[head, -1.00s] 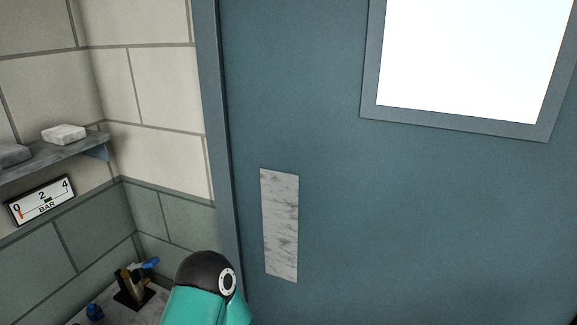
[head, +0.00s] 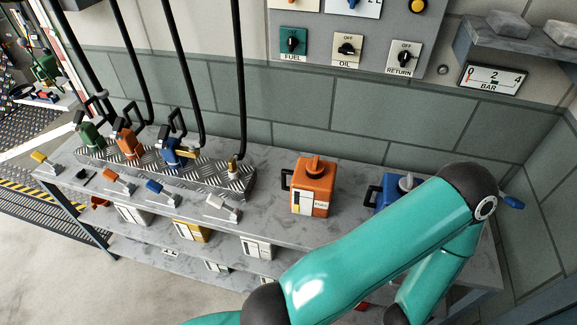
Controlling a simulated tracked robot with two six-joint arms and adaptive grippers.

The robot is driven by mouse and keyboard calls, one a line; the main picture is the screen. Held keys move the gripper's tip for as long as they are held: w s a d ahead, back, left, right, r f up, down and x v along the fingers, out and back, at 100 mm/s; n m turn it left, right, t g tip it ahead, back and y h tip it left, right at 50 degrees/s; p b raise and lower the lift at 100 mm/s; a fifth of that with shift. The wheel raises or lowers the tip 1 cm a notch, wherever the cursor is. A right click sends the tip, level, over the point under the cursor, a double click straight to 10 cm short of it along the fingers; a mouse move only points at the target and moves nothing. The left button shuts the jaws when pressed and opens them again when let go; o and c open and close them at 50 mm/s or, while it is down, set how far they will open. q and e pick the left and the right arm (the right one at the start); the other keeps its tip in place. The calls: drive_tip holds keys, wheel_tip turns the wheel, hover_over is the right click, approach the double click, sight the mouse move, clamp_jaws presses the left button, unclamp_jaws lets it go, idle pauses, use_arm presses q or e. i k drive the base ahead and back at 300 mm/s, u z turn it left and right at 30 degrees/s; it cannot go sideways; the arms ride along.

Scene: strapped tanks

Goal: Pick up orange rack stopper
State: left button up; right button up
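Several orange things are on the grey workbench (head: 290,232). An orange nozzle-like piece (head: 130,146) stands upright on the tread-plate rack (head: 208,178), between a green one (head: 90,135) and a blue one (head: 172,153). A small orange-handled piece (head: 117,183) lies in front of the rack, between yellow-handled (head: 45,163) and blue-handled (head: 160,190) pieces. An orange tank (head: 313,187) with an orange cap stands right of the rack. I cannot tell which orange piece is the stopper. Neither gripper shows; my teal arm crosses the lower right.
A blue tank (head: 392,190) stands right of the orange one, partly behind my arm. Black hoses hang down to the rack. Cans stand on the shelf below. A panel of knobs (head: 346,48) and a gauge (head: 494,77) are on the wall. Clear bench lies between rack and orange tank.

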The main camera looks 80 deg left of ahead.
sight(315, 167)
drive_tip(key=u, duration=0.05)
drive_tip(key=i, duration=0.25)
drive_tip(key=u, duration=2.55)
drive_tip(key=k, duration=0.6)
drive_tip(key=u, duration=0.3)
drive_tip(key=i, duration=0.55)
drive_tip(key=z, duration=0.25)
drive_tip(key=k, duration=0.5)
drive_tip(key=u, duration=0.15)
drive_tip(key=i, duration=0.3)
